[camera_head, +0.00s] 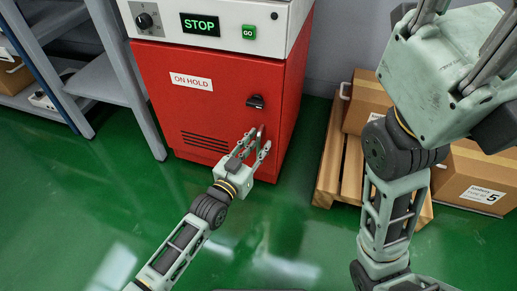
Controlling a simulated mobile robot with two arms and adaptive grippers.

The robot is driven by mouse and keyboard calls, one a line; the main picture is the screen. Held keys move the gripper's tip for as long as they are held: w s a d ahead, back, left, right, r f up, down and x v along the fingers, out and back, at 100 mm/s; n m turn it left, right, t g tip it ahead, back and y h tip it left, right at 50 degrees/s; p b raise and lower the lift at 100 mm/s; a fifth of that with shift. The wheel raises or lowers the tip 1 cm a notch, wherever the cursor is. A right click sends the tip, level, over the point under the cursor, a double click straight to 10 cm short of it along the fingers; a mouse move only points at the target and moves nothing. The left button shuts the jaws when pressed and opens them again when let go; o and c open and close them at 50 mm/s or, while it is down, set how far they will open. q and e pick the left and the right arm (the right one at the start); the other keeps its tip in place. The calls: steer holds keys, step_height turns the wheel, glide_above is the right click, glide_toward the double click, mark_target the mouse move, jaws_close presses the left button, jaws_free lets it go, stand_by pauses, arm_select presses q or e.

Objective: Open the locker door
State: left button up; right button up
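The locker is a red cabinet with a white top panel, and its red door (205,112) looks closed. The door carries an ON HOLD label (192,82), a black latch (256,102) and a small upright metal handle (262,131) near its right edge. My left gripper (254,142) is at the lower right of the door, fingers pointing at it and spread apart around the handle's lower part. Whether they touch the handle I cannot tell. My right gripper (462,30) is raised at the upper right, away from the locker; its fingertips are cut off by the frame.
The top panel has a black knob (144,20), a STOP display (200,25) and a green GO button (249,32). A wooden pallet (329,165) with cardboard boxes (367,100) stands to the right. Grey shelving (98,80) stands left. The green floor in front is clear.

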arm_select(q)
steer(key=shift+w+d, duration=0.15)
steer(key=shift+w, duration=0.1)
steer(key=c, duration=0.7)
jaws_close()
steer(key=shift+s, duration=0.1)
